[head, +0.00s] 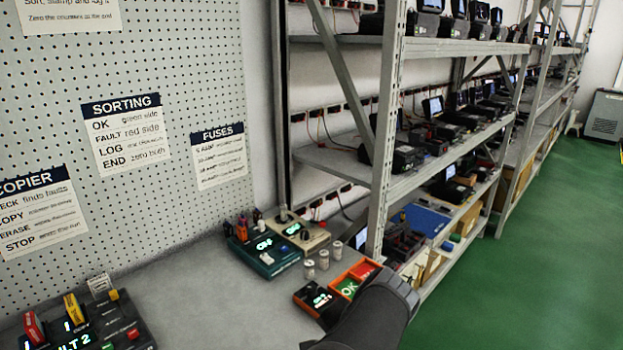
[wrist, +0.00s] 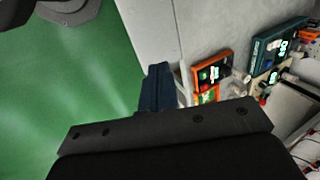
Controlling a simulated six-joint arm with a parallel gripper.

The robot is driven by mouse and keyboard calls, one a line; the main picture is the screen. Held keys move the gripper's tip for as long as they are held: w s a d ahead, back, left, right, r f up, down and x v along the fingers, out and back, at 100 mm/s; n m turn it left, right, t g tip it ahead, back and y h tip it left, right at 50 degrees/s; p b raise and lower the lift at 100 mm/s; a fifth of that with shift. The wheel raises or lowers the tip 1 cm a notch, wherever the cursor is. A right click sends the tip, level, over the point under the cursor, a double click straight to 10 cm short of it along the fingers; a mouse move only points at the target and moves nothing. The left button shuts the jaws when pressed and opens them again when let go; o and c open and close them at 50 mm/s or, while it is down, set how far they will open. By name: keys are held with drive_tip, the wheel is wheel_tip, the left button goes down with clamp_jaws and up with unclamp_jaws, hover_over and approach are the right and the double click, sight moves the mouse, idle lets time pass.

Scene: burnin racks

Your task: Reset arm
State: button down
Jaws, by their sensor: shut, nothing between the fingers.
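My gripper (wrist: 156,88) shows in the wrist view as dark blue fingers beyond a black bracket; they are shut with nothing between them. It is over the grey bench's edge, with green floor to the left and the bench devices to the right. In the head view a dark part of my arm crosses the lower right of the bench, and the fingers cannot be made out there. An orange-framed tray with red and green panels (head: 348,288) is partly hidden behind my arm; a small orange-black display unit (head: 318,300) stands beside it.
A teal device (head: 265,252) and a beige device (head: 303,236) stand at the bench's back, with several small cylinders (head: 309,269) near them. A dark copier-like unit (head: 85,325) is front left. Metal shelving (head: 385,130) rises beyond the bench. The bench middle (head: 205,300) is clear.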

drive_tip(key=s+d+n+h, duration=0.1)
drive_tip(key=s+n+h, duration=0.1)
drive_tip(key=s, duration=0.4)
drive_tip(key=shift+s+d+f+t+h, duration=0.3)
drive_tip(key=shift+f+t+h, duration=0.1)
drive_tip(key=shift+f+h, duration=0.1)
drive_tip(key=c, duration=2.2)
unclamp_jaws()
